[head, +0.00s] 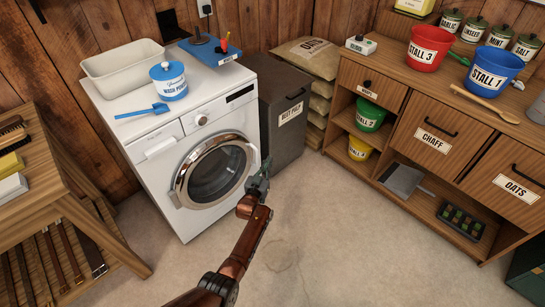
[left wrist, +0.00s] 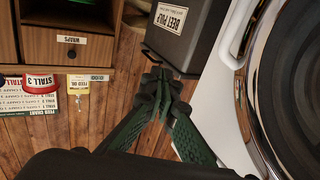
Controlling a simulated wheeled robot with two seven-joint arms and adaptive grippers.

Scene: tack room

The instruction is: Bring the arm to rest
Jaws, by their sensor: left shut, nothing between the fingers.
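My left arm reaches up from the bottom of the head view, over the open floor. My right gripper is in neither view.
A white washing machine (head: 163,155) stands left of the gripper, carrying a tray, a tub and a blue scoop. A wooden cabinet (head: 430,135) with buckets stands at right. A wooden bench (head: 50,200) is at left. The floor (head: 330,240) between is clear.

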